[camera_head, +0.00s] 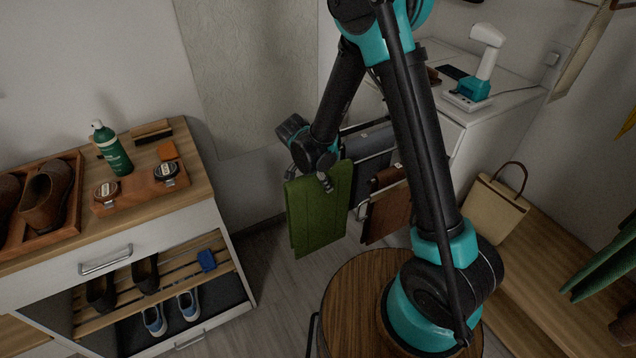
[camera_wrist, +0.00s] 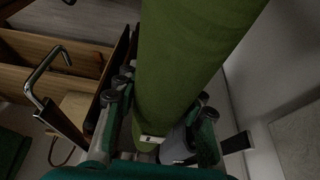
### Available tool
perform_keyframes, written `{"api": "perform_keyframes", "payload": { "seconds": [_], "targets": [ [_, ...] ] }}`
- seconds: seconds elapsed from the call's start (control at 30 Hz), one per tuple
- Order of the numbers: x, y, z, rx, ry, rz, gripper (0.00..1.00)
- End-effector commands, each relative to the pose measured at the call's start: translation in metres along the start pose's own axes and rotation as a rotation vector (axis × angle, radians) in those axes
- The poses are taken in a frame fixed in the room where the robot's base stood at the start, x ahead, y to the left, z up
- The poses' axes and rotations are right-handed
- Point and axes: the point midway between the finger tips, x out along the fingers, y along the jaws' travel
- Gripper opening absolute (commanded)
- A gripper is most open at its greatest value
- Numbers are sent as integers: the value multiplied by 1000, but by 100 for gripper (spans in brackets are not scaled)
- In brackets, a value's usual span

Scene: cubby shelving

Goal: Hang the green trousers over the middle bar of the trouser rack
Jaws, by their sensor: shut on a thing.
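The green trousers (camera_head: 318,212) are folded and hang down from my gripper (camera_head: 325,181) in the head view. My gripper is shut on their upper edge. In the wrist view the green trousers (camera_wrist: 190,60) fill the middle between the fingers, with a small white label low on the cloth. The trouser rack (camera_head: 362,208) is just right of and behind the green trousers. Grey trousers (camera_head: 372,142) hang on it at the back and brown trousers (camera_head: 388,212) nearer. The middle bar is largely hidden by my arm and the cloth. A bar end (camera_wrist: 42,65) shows at left in the wrist view.
A white cabinet (camera_head: 455,130) with a handheld device (camera_head: 478,75) stands behind the rack. A cream bag (camera_head: 494,208) sits on a wooden bench at right. A round wooden top (camera_head: 350,290) is in front.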

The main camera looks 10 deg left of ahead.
Motion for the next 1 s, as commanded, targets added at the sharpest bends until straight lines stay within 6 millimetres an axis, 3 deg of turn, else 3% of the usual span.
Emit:
{"api": "perform_keyframes", "payload": {
  "seconds": [1.0],
  "targets": [
    [30,0,-75,1,0,0,0]
  ]
}}
